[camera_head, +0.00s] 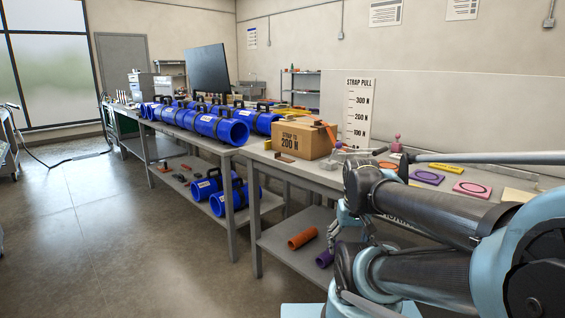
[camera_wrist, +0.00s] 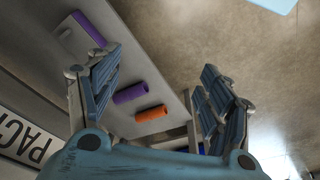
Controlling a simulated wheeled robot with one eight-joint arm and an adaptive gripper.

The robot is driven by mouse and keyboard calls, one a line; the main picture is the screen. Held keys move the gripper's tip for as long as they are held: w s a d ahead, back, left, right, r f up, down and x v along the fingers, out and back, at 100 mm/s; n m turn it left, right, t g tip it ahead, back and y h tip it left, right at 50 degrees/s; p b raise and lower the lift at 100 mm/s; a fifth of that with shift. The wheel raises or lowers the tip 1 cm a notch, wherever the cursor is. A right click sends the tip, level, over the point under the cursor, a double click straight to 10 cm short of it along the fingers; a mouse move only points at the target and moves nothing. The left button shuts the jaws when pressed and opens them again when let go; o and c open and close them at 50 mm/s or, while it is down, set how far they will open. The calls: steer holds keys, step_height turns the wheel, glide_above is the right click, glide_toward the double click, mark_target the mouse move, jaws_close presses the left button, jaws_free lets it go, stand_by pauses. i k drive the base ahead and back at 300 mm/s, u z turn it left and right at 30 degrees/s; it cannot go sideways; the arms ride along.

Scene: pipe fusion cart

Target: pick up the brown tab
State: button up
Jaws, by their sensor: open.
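A small flat brown piece (camera_head: 285,158), which looks like the brown tab, lies on the bench top near the front edge, before a cardboard box (camera_head: 303,140) marked "STRAP TO 200 N". An orange-brown strap end (camera_head: 328,131) also sticks up at the box's right side; I cannot tell for sure which one is the tab. My gripper (camera_wrist: 160,92) is open and empty in the wrist view, its fingers spread wide above the lower shelf and floor. In the head view it hangs by the bench's front edge, partly hidden by my arm, right of the brown piece and apart from it.
An orange tube (camera_head: 302,238) and a purple tube (camera_head: 326,257) lie on the lower shelf; the wrist view shows both between the fingers. A "STRAP PULL" scale board (camera_head: 357,110) stands behind the box.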

mark_target(277, 155)
steer(key=u, duration=0.05)
steer(key=k, duration=1.1)
steer(key=u, duration=0.1)
steer(key=i, duration=1.3)
steer(key=u, duration=1)
steer(key=i, duration=0.45)
steer(key=u, duration=0.2)
